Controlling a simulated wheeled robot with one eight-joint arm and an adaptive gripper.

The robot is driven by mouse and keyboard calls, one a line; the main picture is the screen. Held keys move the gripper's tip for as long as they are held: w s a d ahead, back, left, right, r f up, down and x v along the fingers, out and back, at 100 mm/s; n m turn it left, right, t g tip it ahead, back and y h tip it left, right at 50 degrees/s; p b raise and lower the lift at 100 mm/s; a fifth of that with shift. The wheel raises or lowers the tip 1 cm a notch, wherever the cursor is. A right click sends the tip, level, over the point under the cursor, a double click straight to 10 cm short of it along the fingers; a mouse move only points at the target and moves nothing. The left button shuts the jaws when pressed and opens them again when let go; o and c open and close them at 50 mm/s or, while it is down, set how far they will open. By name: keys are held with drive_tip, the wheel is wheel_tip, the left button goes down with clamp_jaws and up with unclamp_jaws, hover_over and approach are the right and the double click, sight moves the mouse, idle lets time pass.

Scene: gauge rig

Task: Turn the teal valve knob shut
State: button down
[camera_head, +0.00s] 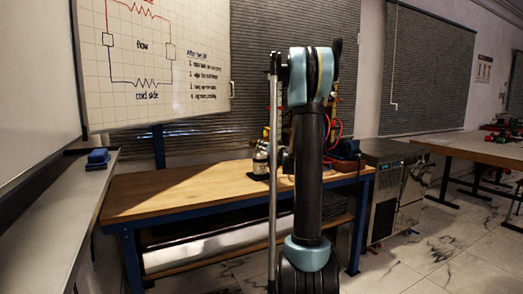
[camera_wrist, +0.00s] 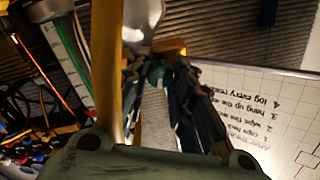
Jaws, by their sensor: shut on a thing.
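The teal valve knob (camera_wrist: 156,72) shows in the wrist view as a small teal patch at upper middle, between the dark fingertips of my gripper (camera_wrist: 158,82). The fingers are shut on it from both sides and cover most of it. Its turn angle cannot be read. A yellow upright part and a pale metal part stand right beside the fingers. In the head view my own arm stands in front of the rig, so the knob and my fingertips are hidden there.
A wooden workbench (camera_head: 165,190) with a blue frame carries the rig. A metal fitting (camera_head: 260,163) shows left of my arm. A whiteboard (camera_head: 155,60) hangs behind, and a blue eraser (camera_head: 97,157) lies on the left ledge. A steel cabinet (camera_head: 392,185) stands right of the bench.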

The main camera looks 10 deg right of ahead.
drive_tip(key=shift+m, duration=7.4)
drive_tip(key=c, duration=1.4)
unclamp_jaws()
drive_tip(key=shift+f, duration=0.1)
drive_tip(key=shift+o, duration=0.2)
